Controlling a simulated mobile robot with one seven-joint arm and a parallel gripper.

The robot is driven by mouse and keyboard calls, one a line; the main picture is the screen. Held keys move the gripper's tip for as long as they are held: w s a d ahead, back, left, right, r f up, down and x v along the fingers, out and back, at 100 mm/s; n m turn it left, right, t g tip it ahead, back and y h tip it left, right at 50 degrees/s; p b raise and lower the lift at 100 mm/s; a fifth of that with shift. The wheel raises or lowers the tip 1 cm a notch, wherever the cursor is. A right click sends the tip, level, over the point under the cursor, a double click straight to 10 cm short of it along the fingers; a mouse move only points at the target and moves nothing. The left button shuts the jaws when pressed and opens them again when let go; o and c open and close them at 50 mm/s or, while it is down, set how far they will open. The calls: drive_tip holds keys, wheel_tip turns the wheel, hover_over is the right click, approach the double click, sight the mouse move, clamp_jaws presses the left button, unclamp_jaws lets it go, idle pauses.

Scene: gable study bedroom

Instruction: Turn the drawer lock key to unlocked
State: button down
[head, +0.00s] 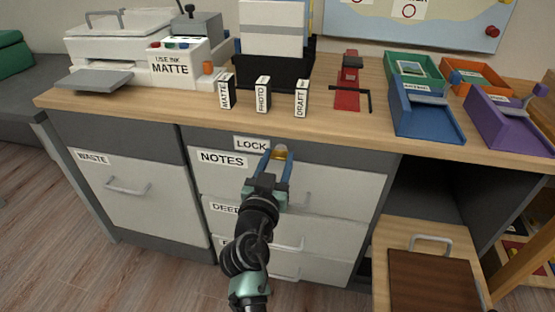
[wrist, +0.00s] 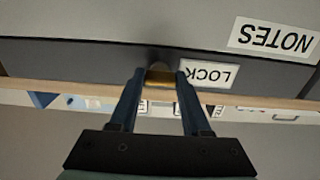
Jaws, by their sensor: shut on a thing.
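The drawer lock key (head: 279,154) is a small brass-coloured piece beside the LOCK label (head: 251,144), on the dark strip under the desk top. My gripper (head: 279,152) is shut on the key, with one blue finger on each side of it. The brass key (wrist: 160,76) also shows between the fingertips of my gripper (wrist: 160,75) in the wrist view. The fingers cover much of it, and I cannot tell which way it is turned. The NOTES drawer (head: 330,182) sits just below the lock and looks closed.
The wooden desk top (head: 190,104) overhangs just above the lock. Labelled cartridges (head: 263,94), a red stapler-like tool (head: 349,80) and coloured trays (head: 425,115) stand on it. A WASTE drawer (head: 165,195) is at left. A wooden board (head: 435,280) sits low at right.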

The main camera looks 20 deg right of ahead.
drive_tip(key=shift+n, duration=0.3)
drive_tip(key=n, duration=0.4)
drive_tip(key=n+p, duration=0.1)
drive_tip(key=n, duration=0.4)
drive_tip(key=n+p, duration=0.1)
drive_tip(key=n, duration=0.3)
drive_tip(key=shift+p, duration=0.4)
drive_tip(key=shift+n+p, duration=0.65)
drive_tip(key=shift+n, duration=1.45)
drive_tip(key=shift+c, duration=1.8)
unclamp_jaws()
